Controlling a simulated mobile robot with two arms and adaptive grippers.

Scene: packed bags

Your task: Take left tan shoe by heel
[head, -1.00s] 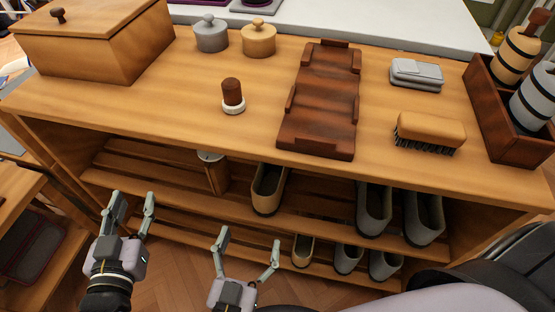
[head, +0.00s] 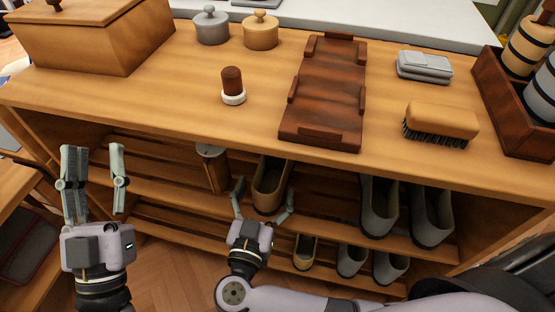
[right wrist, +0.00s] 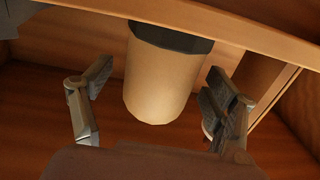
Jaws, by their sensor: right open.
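A tan shoe (head: 269,188) sits on the upper rack shelf under the bench top, its rounded heel facing me. In the right wrist view the tan heel (right wrist: 160,80) hangs between and beyond the open fingers. My right gripper (head: 263,207) is open, with its fingertips on either side of the heel; I see no contact. It also shows in the right wrist view (right wrist: 155,105). My left gripper (head: 92,165) is open and empty in front of the rack's left end. Another tan shoe (head: 305,252) stands on the lower shelf. The toes are hidden.
Grey shoes (head: 379,207) stand to the right on both shelves. A small wooden item (head: 213,168) stands left of the tan shoe. The bench top (head: 200,130) overhangs the shelf. It carries a dark brown tray (head: 325,90), a brush (head: 441,123) and jars.

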